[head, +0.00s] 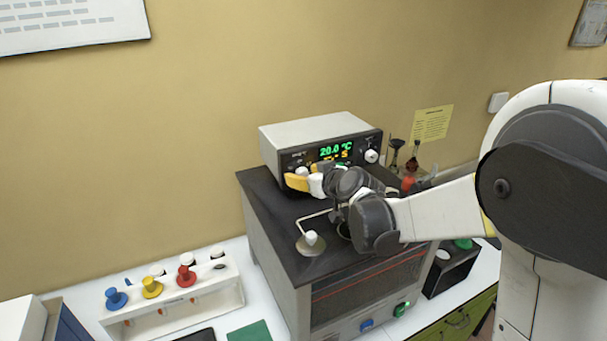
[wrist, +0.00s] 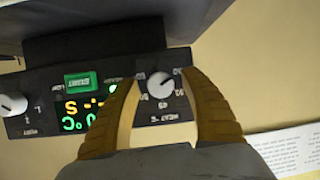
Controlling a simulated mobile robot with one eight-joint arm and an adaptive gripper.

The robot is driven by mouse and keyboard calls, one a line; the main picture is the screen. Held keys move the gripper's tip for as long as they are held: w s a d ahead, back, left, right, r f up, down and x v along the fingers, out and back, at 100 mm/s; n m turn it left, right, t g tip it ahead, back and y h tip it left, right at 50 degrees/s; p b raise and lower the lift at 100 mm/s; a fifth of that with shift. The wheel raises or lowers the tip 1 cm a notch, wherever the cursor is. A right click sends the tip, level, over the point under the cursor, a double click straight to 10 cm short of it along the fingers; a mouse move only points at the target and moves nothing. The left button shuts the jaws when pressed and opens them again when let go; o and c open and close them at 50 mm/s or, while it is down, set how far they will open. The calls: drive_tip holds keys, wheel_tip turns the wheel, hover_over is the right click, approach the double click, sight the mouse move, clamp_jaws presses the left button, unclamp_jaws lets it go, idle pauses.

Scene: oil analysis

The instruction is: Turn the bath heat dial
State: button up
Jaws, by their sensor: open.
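The heat dial (wrist: 160,85) is a round white knob with a dark pointer mark on a black front panel, with numbers around it and an upside-down HEAT label in the wrist view. It belongs to the bath control box (head: 318,132), whose green display (head: 337,150) reads 20.0 °C. My gripper (wrist: 159,80) is open, its yellow fingers on either side of the dial. Whether they touch it I cannot tell. In the head view the dial (head: 302,171) shows just above my yellow finger (head: 297,182).
A second white knob (wrist: 12,104) and a green START button (wrist: 83,81) share the panel. The box stands on a black-topped cabinet (head: 268,205). A white rack (head: 228,292) with coloured stoppers is at lower left. Thin glassware with red liquid (head: 409,183) stands right of the box.

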clamp_jaws()
drive_tip(key=shift+m+b, duration=0.3)
drive_tip(key=shift+b, duration=0.1)
drive_tip(key=shift+d+f+m+y+b, duration=0.15)
drive_tip(key=shift+m+y+b, duration=0.4)
drive_tip(key=shift+b, duration=0.35)
drive_tip(key=m+y+b, duration=0.1)
drive_tip(key=m+b, duration=0.1)
drive_tip(key=b, duration=0.1)
drive_tip(key=shift+f+m+y, duration=0.1)
drive_tip(key=shift+m+y, duration=0.25)
drive_tip(key=m+y+b, duration=0.1)
drive_tip(key=m+b, duration=0.1)
drive_tip(key=shift+b, duration=0.3)
drive_tip(key=shift+m+y+b, duration=0.6)
drive_tip(key=shift+m+b, duration=0.2)
drive_tip(key=shift+m, duration=0.2)
drive_tip(key=shift+r, duration=0.2)
